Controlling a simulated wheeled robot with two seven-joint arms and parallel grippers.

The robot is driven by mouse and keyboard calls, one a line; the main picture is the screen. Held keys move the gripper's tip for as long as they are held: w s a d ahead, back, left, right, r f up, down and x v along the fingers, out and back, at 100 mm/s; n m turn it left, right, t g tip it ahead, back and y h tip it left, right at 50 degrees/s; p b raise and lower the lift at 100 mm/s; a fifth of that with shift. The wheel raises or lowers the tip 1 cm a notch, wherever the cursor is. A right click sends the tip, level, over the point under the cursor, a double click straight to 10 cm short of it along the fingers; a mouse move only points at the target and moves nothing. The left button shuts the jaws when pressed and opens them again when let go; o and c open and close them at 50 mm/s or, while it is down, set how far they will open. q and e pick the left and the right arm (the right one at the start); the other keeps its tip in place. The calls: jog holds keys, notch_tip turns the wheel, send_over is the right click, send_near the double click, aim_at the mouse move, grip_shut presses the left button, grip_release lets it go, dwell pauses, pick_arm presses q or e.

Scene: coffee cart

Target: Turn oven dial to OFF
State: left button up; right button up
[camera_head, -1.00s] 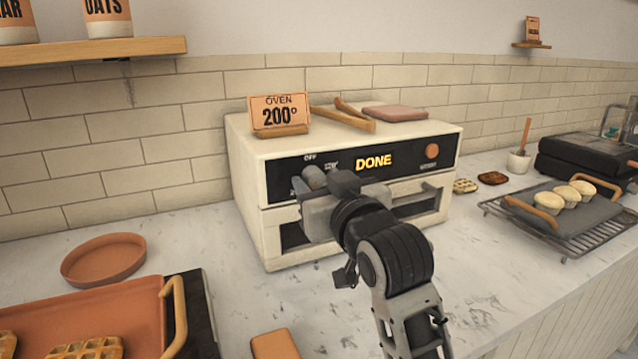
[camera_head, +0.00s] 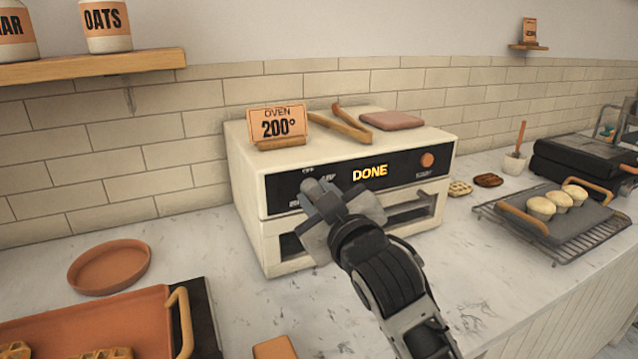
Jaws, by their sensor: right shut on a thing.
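A cream oven (camera_head: 249,181) stands on the counter with a black front panel. Its lit display (camera_head: 370,171) reads DONE. The grey dial (camera_head: 311,187) is at the left of the panel, under the OFF label (camera_head: 307,169), and is partly hidden by my right gripper. My right gripper (camera_head: 318,201) is shut on the dial, turned at a tilt in the picture. Which mark the dial points to cannot be told. My left gripper is not in view.
An OVEN 200° sign (camera_head: 277,122), wooden tongs (camera_head: 340,124) and a pinkish pad (camera_head: 391,120) lie on the oven top. An orange tray (camera_head: 95,322) is at front left, a rack with muffins (camera_head: 541,209) at right.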

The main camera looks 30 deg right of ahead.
jog(key=n+p, duration=0.3)
jog(key=n, duration=0.1)
jog(key=shift+r, duration=0.2)
jog(key=n+p, duration=0.2)
jog(key=n, duration=0.1)
jog(key=shift+n, duration=0.3)
jog(key=n+p, duration=0.1)
jog(key=n, duration=0.2)
jog(key=shift+f+n, duration=0.15)
jog(key=shift+n, duration=0.25)
jog(key=n, duration=0.6)
jog(key=shift+d+n+y, duration=0.1)
jog(key=shift+n+y, duration=0.2)
jog(key=n, duration=0.4)
jog(key=shift+n, duration=0.3)
jog(key=n, duration=0.5)
jog(key=shift+n+y, duration=0.3)
jog(key=n, duration=0.5)
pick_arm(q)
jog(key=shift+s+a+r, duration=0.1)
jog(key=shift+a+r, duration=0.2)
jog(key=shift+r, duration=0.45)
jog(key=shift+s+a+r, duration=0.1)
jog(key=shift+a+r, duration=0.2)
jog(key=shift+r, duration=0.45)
pick_arm(e)
jog(key=shift+n, duration=2.4)
